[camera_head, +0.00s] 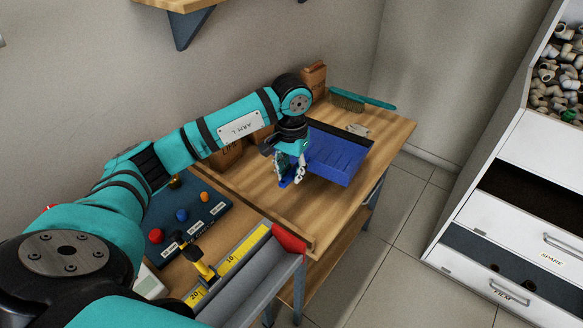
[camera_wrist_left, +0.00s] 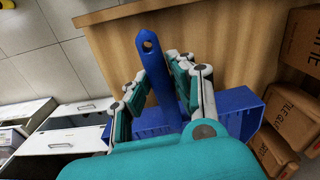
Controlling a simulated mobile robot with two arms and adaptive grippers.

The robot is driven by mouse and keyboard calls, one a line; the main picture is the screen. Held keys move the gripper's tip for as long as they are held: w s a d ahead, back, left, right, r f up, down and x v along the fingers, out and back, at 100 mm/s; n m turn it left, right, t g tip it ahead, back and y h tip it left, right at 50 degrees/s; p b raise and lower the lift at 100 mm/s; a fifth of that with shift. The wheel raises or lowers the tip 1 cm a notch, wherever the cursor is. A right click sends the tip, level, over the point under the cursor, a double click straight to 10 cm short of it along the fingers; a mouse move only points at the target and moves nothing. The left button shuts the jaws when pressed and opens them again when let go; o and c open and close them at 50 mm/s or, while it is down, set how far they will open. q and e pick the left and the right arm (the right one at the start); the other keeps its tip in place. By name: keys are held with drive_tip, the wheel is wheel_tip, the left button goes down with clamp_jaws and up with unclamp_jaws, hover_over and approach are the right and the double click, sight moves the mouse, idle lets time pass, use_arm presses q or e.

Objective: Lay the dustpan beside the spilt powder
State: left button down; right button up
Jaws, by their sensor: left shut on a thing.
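The blue dustpan (camera_head: 338,158) is at the right part of the wooden bench top (camera_head: 270,190). My left gripper (camera_head: 291,176) is shut on its handle, which points down-left in the head view. In the left wrist view the handle (camera_wrist_left: 157,65), with a hole at its end, passes between the fingers of my left gripper (camera_wrist_left: 160,88). The pan's tray shows partly behind the fingers. I cannot tell whether the pan touches the bench. A small pale grey patch, seemingly the spilt powder (camera_head: 358,129), lies just beyond the pan. My right gripper is out of view.
A teal brush (camera_head: 362,98) lies near the back edge, beyond the powder. Cardboard boxes (camera_head: 228,154) stand along the wall, behind my left arm. A dark panel with coloured knobs (camera_head: 188,222) is at the left. Bare bench top lies in front of the gripper.

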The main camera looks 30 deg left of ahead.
use_arm(q)
drive_tip(key=shift+d+f, duration=0.1)
drive_tip(key=shift+f, duration=0.6)
drive_tip(key=shift+f+b, duration=0.55)
drive_tip(key=shift+f, duration=0.1)
drive_tip(key=shift+f+b, duration=2.5)
drive_tip(key=shift+f, duration=0.55)
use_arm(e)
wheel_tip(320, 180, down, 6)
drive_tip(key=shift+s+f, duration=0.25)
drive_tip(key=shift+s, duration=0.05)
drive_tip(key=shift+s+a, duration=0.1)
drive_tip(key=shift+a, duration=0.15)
use_arm(q)
drive_tip(key=c, duration=1.1)
unclamp_jaws()
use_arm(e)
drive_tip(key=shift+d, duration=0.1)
